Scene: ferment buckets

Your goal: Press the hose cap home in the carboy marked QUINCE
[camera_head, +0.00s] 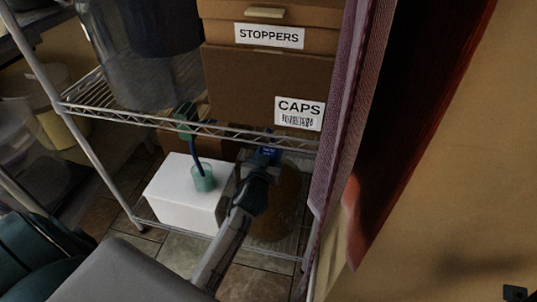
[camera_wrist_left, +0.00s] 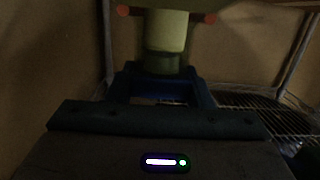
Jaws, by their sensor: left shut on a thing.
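My left gripper (camera_head: 266,156) reaches in over the lower shelf, to the right of the white box. In the left wrist view its blue fingers (camera_wrist_left: 160,88) are shut on a pale, greenish cylinder with a darker green lower band (camera_wrist_left: 162,62), which looks like the hose cap. In the head view the held piece is hidden or too small to make out. An amber rounded vessel (camera_head: 286,205), likely a carboy, stands behind and below my left arm. No QUINCE mark is readable, and whether the held piece touches the vessel cannot be told. My right gripper is not in view.
The white box (camera_head: 182,204) carries a green cup (camera_head: 203,181) with a dark blue hose (camera_head: 194,145) rising from it. The wire shelf (camera_head: 230,131) above bears the CAPS box (camera_head: 255,88) and the STOPPERS box (camera_head: 220,30). A purple curtain (camera_head: 335,130) hangs at right.

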